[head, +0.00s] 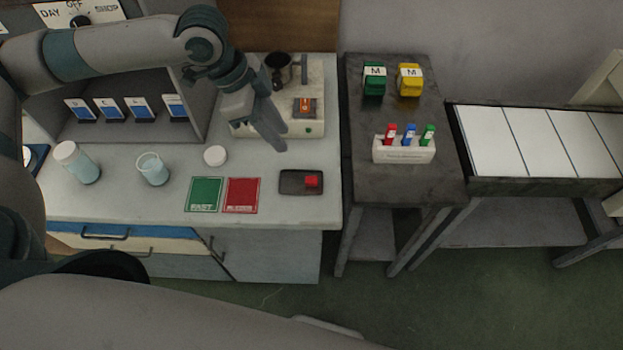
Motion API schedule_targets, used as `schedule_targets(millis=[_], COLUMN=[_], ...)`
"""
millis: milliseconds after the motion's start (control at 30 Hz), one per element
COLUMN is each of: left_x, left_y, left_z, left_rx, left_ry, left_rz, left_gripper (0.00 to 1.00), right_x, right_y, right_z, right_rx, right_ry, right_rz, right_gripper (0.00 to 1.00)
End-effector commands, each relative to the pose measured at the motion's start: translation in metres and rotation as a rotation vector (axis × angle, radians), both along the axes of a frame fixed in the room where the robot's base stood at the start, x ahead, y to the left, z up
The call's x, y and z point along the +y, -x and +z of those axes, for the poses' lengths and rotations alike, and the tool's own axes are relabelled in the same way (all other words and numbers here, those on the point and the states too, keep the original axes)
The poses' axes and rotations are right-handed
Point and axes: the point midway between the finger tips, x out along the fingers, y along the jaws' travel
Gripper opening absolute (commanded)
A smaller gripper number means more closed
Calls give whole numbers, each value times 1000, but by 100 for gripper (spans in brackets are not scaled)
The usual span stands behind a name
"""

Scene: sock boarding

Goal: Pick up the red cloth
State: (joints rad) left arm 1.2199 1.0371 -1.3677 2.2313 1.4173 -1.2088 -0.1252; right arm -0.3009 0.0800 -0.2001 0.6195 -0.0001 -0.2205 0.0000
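A small bright red item (312,181), which may be the red cloth, sits on the right half of a dark tray (289,189) near the front right of the bench. A flat red square with pale lettering (242,194) lies to the left of the tray. My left gripper (277,147) reaches in from the upper left and points down, above and behind the tray. It appears apart from the red item and the red square. Its fingers overlap from this angle, so their opening is unclear. My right gripper is not in view.
A flat green square (204,194) lies beside the red one. A white lid (215,155), a glass beaker (153,169) and a white-capped jar (77,162) stand to the left. A pale device (302,126) with a dark cup is behind the gripper. A dark side table (405,187) stands right.

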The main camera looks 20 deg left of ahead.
Motion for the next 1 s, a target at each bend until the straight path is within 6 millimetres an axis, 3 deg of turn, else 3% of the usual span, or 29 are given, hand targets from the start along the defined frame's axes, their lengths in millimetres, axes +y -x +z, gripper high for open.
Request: schedule_targets(millis=[700, 1000], left_x=[-41, -43], left_y=[-11, -12], left_z=[-99, -109], left_rx=[2, 0], left_ry=[1, 0], left_rz=[-1, 0], left_gripper=[28, 28], right_x=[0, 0], right_y=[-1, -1], right_z=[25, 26], right_rx=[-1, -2], right_ry=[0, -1], right_rz=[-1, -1], right_gripper=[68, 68])
